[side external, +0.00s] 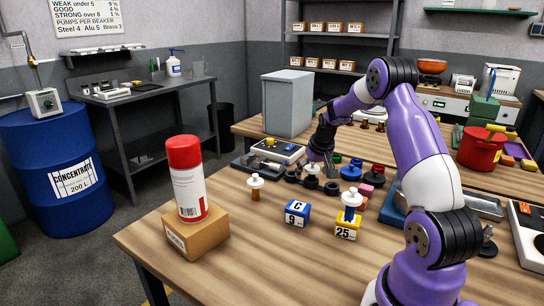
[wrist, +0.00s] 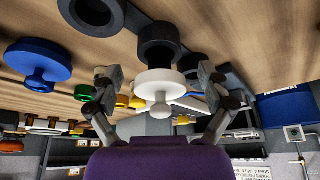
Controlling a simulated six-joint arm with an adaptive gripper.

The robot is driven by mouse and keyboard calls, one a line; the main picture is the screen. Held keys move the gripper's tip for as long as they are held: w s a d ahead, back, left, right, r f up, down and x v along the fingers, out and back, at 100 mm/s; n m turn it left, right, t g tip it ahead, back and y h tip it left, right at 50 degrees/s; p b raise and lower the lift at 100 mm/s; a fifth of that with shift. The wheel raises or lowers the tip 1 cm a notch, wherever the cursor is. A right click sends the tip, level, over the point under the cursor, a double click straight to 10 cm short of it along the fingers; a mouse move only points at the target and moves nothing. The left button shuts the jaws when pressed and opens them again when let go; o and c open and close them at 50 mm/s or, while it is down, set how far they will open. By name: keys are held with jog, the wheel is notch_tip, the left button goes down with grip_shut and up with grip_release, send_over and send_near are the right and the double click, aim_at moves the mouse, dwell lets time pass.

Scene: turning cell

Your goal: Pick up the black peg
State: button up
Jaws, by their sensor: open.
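My gripper (side external: 324,163) is open and points down among small turned parts in the middle of the table. In the wrist view its fingers (wrist: 160,74) stand apart on either side of a white knobbed piece (wrist: 160,84).
A blue knobbed part (side external: 350,172) stands right of the gripper. A white-topped peg (side external: 256,182), a blue block (side external: 297,213) and a yellow block (side external: 347,228) stand nearer the front. A grey box (side external: 287,104) stands behind. The front tabletop is mostly clear.

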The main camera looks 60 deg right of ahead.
grip_shut()
jog(key=shift+r, duration=0.1)
